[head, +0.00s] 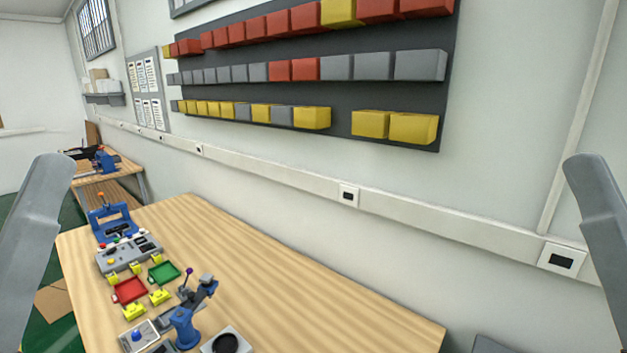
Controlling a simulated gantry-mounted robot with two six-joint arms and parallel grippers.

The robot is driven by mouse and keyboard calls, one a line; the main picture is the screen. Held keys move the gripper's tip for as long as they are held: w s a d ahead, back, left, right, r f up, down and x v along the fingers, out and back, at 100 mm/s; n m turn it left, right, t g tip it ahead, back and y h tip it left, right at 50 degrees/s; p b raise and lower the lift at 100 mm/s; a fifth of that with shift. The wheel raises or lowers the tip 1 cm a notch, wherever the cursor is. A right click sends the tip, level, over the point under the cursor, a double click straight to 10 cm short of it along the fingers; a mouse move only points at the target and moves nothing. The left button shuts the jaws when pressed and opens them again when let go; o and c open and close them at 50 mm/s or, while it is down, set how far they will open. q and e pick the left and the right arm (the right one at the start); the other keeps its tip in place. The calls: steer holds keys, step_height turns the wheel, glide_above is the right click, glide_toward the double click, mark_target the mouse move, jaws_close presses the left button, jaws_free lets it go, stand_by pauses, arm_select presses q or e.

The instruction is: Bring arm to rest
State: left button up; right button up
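Only grey links of my two arms show, one along the left edge and one along the right edge of the head view. Neither gripper is in view, so whether they hold anything is hidden. The arm links stand apart from the wooden table (290,285), one on each side of it, and touch nothing that I can see.
On the table stand a blue press-like device (112,222), a grey control box (128,254), a red tray (129,290), a green tray (164,272) and a blue jointed device (184,325). The table's right part is clear. Coloured bins (385,125) hang on the wall.

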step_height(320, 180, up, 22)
steer(key=p, duration=1.8)
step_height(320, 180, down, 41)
steer(key=b, duration=4)
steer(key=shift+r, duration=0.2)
